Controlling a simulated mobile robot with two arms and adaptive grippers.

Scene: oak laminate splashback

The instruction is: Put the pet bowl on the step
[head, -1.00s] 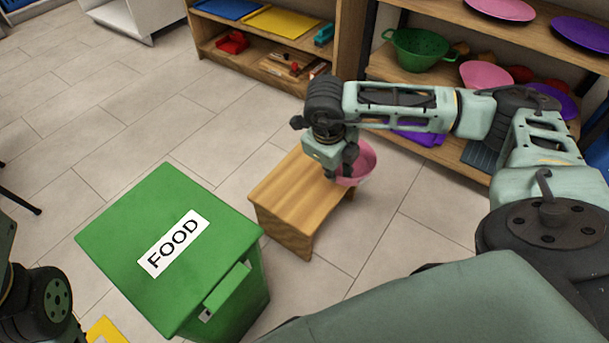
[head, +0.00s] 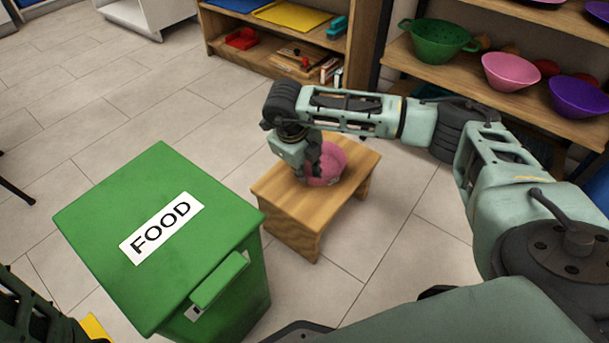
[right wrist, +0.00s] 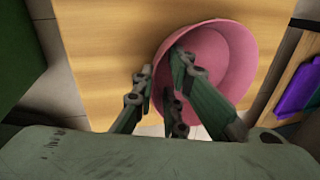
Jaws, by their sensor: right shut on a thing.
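The pink pet bowl (head: 331,162) is over the middle of the wooden step (head: 292,222) in the head view. My right gripper (head: 322,172) is shut on the bowl's near-left rim. In the right wrist view, the fingers (right wrist: 172,95) straddle the wall of the bowl (right wrist: 232,52), with the step's wood grain (right wrist: 110,45) behind it. The bowl looks tilted, and I cannot tell whether its base touches the step. My left arm shows only in part at the lower left of the head view; its gripper is not visible.
A green bin (head: 165,235) marked FOOD stands close to the left of the step. Shelves at the back right hold a green colander (head: 438,42), another pink bowl (head: 511,72) and a purple bowl (head: 578,97). Tiled floor is clear behind the bin.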

